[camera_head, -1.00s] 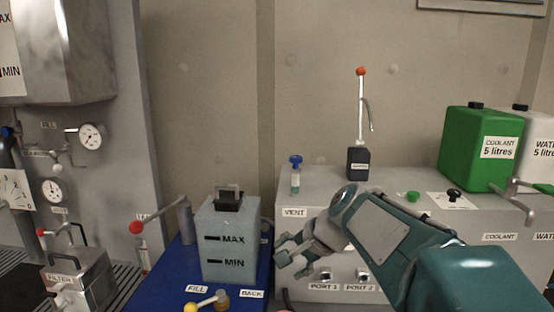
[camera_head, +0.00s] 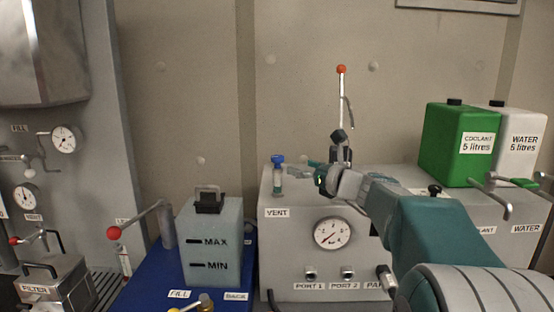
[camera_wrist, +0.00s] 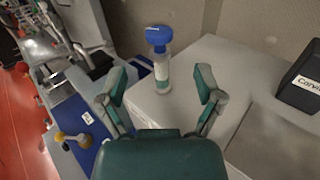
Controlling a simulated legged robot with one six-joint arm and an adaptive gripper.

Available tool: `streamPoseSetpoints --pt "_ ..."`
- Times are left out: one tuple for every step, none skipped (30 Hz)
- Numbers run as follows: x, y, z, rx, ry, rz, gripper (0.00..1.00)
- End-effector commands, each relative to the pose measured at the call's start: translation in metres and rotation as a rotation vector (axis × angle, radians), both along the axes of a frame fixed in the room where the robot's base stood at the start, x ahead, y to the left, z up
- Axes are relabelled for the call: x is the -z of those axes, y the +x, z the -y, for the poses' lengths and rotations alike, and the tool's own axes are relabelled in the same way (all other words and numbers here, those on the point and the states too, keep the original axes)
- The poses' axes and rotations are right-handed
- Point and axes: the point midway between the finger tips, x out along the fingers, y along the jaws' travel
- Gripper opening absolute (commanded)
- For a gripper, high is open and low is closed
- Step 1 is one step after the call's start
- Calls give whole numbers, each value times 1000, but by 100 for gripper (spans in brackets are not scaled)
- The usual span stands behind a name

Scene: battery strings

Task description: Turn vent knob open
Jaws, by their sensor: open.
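The vent knob (camera_head: 278,160) is a blue cap on a clear stem with a greenish band, standing upright on the left end of the grey cabinet top, above the VENT label (camera_head: 277,213). In the wrist view the knob (camera_wrist: 158,36) shows ahead, between and beyond the fingertips. My gripper (camera_head: 300,173) is just right of the knob in the head view, roughly level with its stem. In the wrist view my gripper (camera_wrist: 161,86) has its two green fingers apart with nothing between them. I see no contact with the knob.
A black base with an orange-tipped lever (camera_head: 341,100) stands behind my wrist. A green coolant can (camera_head: 447,145) and a white water can (camera_head: 522,150) stand at the right. A MAX/MIN tank (camera_head: 212,255) and red-knobbed lever (camera_head: 113,233) are lower left.

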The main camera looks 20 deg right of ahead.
Motion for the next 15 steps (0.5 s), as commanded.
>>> streamPoseSetpoints --pt "1 10 -5 -4 0 -1 85" --pt "1 15 -7 -4 -1 -2 85" --pt "1 23 -10 -5 -1 -1 85" --pt "1 28 -12 -4 -2 -2 85" --pt "1 33 -14 -5 -2 -2 85" --pt "1 40 -16 -5 -2 0 85" --pt "1 45 -18 -4 -2 -2 85" --pt "1 50 -20 -4 -2 0 85" --pt "1 56 -23 -4 -1 -1 85" --pt "1 61 -24 -4 -3 -1 85" --pt "1 65 -25 -3 -3 -1 85" --pt "1 69 -27 -3 -2 0 85" --pt "1 72 -28 -3 -2 0 85" --pt "1 75 -29 -3 -3 -1 85" --pt "1 77 -30 -2 -3 -1 85"
